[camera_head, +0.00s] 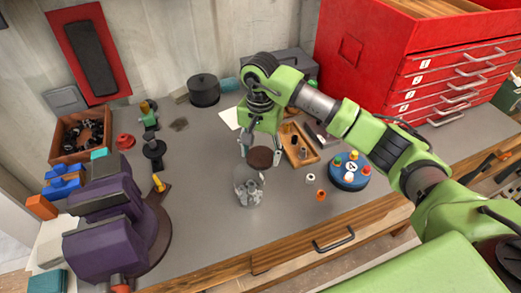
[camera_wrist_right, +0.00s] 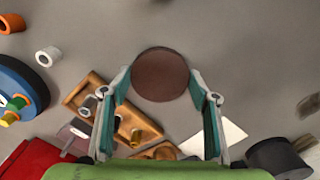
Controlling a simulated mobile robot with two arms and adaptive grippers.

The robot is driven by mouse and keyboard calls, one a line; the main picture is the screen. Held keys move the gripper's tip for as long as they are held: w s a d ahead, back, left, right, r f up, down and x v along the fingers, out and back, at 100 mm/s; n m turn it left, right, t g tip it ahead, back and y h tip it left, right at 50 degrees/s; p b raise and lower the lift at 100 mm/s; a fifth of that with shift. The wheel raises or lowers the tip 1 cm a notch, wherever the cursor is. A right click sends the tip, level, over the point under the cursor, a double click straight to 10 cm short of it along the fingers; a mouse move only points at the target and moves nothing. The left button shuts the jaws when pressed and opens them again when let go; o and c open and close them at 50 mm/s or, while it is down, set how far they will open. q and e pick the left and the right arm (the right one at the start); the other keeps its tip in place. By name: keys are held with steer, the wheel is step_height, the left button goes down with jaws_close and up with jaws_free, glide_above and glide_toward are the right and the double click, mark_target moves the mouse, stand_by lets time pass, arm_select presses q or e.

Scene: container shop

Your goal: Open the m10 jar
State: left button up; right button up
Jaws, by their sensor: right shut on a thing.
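A clear jar (camera_head: 249,192) with grey metal pieces inside stands upright on the grey workbench, near the front middle in the head view. Its label is not readable. A round dark brown lid (camera_head: 259,157) shows above and slightly behind the jar and appears apart from its rim. My right gripper (camera_head: 261,158) points down and is shut on the lid. In the right wrist view the lid (camera_wrist_right: 161,76) sits between the two fingertips, and the jar is not visible. My left gripper is not in view.
A wooden tray (camera_head: 291,158) and a blue round stand (camera_head: 349,184) with coloured pegs are right of the jar. A white ring (camera_head: 310,178) and an orange ring (camera_head: 321,195) lie nearby. A purple vise (camera_head: 108,222) stands left. The bench between vise and jar is mostly clear.

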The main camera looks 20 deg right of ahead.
steer(key=shift+f, duration=0.25)
steer(key=o, duration=1.2)
steer(key=shift+r, duration=0.1)
steer(key=shift+o, duration=0.2)
